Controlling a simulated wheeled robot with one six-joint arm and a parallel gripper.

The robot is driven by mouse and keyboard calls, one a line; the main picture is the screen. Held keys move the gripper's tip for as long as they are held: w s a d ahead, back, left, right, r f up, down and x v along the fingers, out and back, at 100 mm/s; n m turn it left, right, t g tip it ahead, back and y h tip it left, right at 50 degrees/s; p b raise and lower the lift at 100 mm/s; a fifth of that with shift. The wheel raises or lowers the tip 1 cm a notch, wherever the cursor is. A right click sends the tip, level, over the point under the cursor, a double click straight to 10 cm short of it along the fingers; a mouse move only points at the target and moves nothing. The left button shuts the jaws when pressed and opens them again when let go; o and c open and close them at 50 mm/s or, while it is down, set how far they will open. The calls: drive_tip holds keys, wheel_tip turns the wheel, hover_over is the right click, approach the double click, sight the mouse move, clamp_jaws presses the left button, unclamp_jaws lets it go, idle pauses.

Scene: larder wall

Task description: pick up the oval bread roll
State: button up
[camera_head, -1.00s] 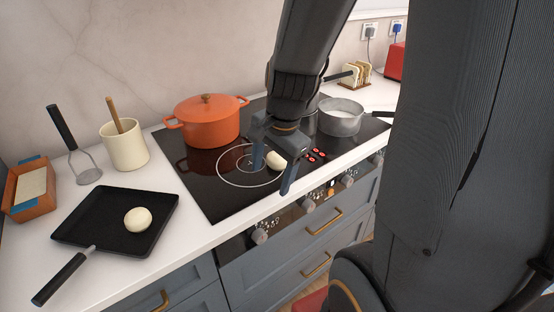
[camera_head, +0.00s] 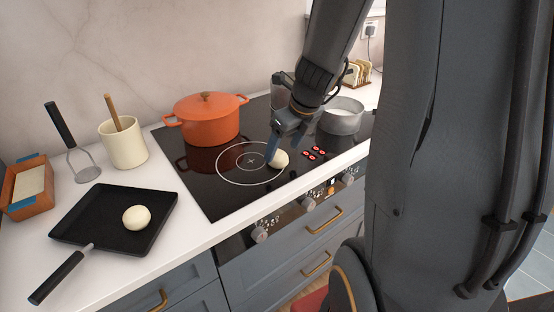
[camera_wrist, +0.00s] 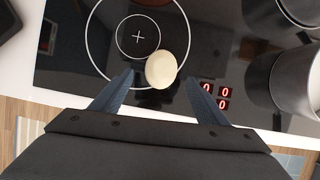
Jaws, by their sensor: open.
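A pale oval bread roll (camera_head: 278,159) lies on the black hob, at the right edge of the white cooking ring. It also shows in the wrist view (camera_wrist: 161,69), slightly beyond and between the two fingertips. My gripper (camera_head: 272,151) is open and empty above the hob, close to the roll. In the wrist view my gripper (camera_wrist: 165,82) has its blue fingers spread on either side of the roll, apart from it. A second pale, rounder roll (camera_head: 136,217) lies in the black square pan (camera_head: 93,225) on the left counter.
An orange lidded pot (camera_head: 207,122) stands at the hob's back left. A grey saucepan (camera_head: 341,117) stands right of my gripper. A cream utensil crock (camera_head: 124,147), a masher (camera_head: 84,168) and a wooden box (camera_head: 29,204) stand on the left counter.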

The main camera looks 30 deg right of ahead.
sight(280, 153)
drive_tip(key=b+x, duration=0.1)
drive_tip(key=x, duration=0.3)
drive_tip(key=shift+w+f, duration=0.15)
drive_tip(key=shift+w, duration=0.05)
drive_tip(key=c, duration=1.2)
drive_tip(key=shift+o, duration=0.2)
